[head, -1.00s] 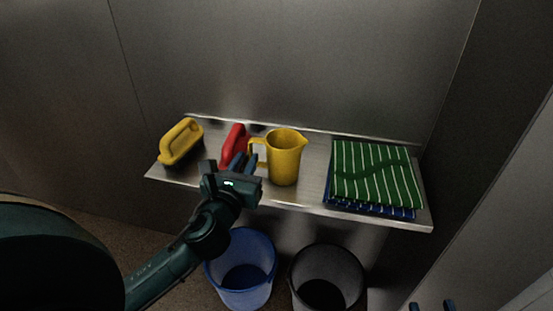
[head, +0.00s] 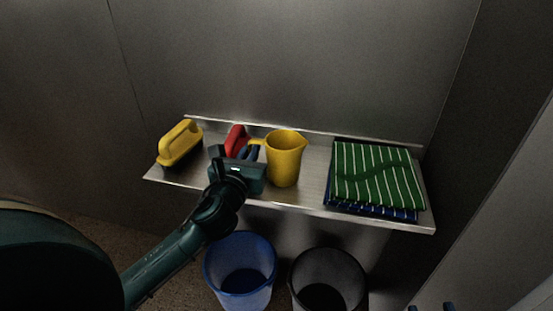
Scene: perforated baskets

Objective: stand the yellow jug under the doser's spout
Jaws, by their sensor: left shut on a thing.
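The yellow jug (head: 285,160) stands upright on the metal shelf, its spout to the right and its handle to the left. My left gripper (head: 251,154) is at the handle side of the jug, its bluish fingers shut on the handle. The gripper's body hides much of the handle. The blue fingertips of my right gripper (head: 431,307) show apart at the bottom right edge, with nothing visible between them. No doser or spout of one is in view.
The metal shelf (head: 315,185) also holds a yellow brush (head: 180,145), a red-handled item (head: 237,138) partly behind my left gripper, and folded striped green and blue cloths (head: 375,175). A blue bin (head: 240,273) and a dark bin (head: 328,280) stand below.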

